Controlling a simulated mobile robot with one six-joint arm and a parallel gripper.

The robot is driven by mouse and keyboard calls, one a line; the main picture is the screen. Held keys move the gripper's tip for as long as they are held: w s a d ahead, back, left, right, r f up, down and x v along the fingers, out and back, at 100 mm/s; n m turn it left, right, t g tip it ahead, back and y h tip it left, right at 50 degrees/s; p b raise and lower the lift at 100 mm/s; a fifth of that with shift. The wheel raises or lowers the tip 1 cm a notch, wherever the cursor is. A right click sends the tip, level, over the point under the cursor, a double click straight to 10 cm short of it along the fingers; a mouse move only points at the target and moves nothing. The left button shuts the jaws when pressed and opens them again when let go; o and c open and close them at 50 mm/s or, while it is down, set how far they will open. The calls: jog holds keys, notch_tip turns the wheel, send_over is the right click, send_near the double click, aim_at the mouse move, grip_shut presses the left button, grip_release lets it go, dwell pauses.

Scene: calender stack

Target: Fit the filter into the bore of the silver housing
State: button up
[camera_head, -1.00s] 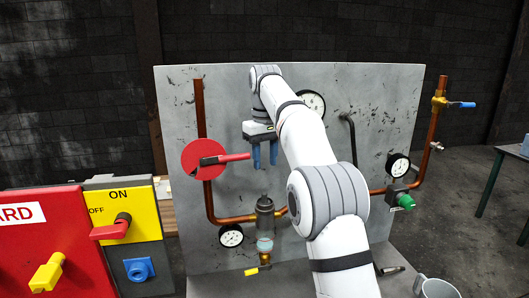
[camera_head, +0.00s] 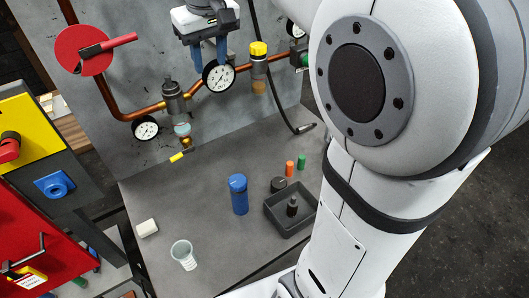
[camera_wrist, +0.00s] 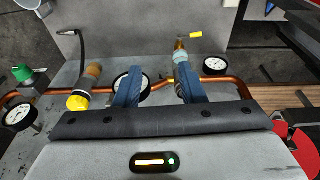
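My gripper (camera_head: 209,49) is open and empty, with its two blue fingers pointing down in front of the panel. In the wrist view its fingers (camera_wrist: 156,88) stand apart with nothing between them. A silver-grey housing (camera_head: 173,98) with a clear bowl below it sits on the copper pipe, left of and below my gripper. In the wrist view its clear bowl (camera_wrist: 181,57) shows beside one finger. A small grey cylinder (camera_head: 279,184) stands on the bench by a dark tray. I cannot tell for sure which object is the filter; a dark piece (camera_head: 292,206) stands in the tray.
The dark tray (camera_head: 272,222), a blue cylinder (camera_head: 239,195), orange (camera_head: 290,168) and green (camera_head: 302,161) pieces, a white block (camera_head: 147,228) and a clear cup (camera_head: 184,255) are on the grey bench. A yellow-capped unit (camera_head: 258,66) and gauge (camera_head: 219,77) are near my gripper.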

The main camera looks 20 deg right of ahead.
jog(key=s+d+f+m+t, duration=0.1)
jog(key=s+d+f, duration=0.1)
jog(key=s+f, duration=0.5)
jog(key=s+d+f+m, duration=0.1)
jog(key=s+d+f, duration=0.1)
jog(key=s+f, duration=0.5)
jog(key=s, duration=0.5)
jog(key=shift+s+m+t, duration=0.2)
jog(key=shift+m+t, duration=0.1)
jog(key=shift+t, duration=0.1)
notch_tip(320, 180, down, 7)
jog(key=b, duration=0.5)
jog(key=shift+w+g+b, duration=0.2)
jog(key=shift+g+b, duration=0.1)
jog(key=shift+g, duration=0.1)
